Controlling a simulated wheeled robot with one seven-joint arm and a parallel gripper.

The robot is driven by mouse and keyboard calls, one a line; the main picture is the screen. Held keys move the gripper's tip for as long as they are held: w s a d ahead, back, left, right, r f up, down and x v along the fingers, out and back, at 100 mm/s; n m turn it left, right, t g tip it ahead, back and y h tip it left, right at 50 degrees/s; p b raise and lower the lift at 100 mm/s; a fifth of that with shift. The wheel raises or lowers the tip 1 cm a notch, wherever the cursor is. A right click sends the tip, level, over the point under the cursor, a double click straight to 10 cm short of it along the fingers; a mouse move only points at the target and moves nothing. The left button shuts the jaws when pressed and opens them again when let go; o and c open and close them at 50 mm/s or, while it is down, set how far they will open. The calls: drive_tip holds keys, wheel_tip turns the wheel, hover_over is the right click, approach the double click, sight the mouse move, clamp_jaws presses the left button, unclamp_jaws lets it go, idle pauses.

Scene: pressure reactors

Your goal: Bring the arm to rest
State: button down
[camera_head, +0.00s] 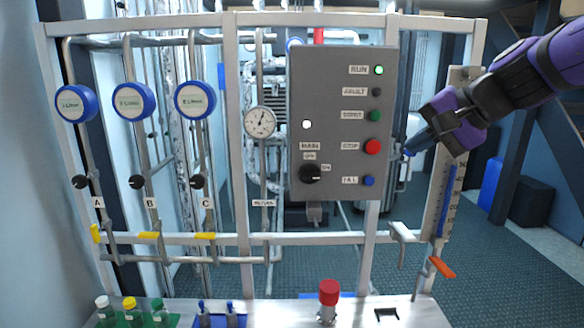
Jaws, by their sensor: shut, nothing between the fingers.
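My gripper (408,152) is shut and empty at the right of the picture. It points left, with its blue fingertips just right of the grey control box (330,100) in the picture. I cannot tell whether the fingertips touch the box's edge. My purple and black arm comes in from the upper right, in front of the upright level gauge. The box has a lit green RUN lamp (379,70), a dark FAULT lamp (377,92), a green START button (375,116), a red STOP button (373,146), a blue button (369,181) and a black MAIN knob (310,174).
A metal pipe frame (240,150) carries blue-rimmed gauges (195,100), a dial (260,122) and yellow-handled valves (149,235). An orange lever (441,267) sits below the level gauge (447,190). The bench (275,312) holds several bottles and a red-capped fitting (328,293).

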drive_tip(key=s+d+f+n+h, duration=0.2)
drive_tip(key=s, duration=0.4)
drive_tip(key=s+d+f+n+g+h, duration=0.1)
drive_tip(key=s+d+f+n+h, duration=0.1)
drive_tip(key=s, duration=0.5)
drive_tip(key=s+d+f+n+h, duration=0.2)
drive_tip(key=s+d+n, duration=0.1)
drive_tip(key=s, duration=0.3)
drive_tip(key=shift+s+d+f+g+h, duration=0.2)
drive_tip(key=shift+d+f+g+h, duration=0.1)
drive_tip(key=shift+h, duration=0.1)
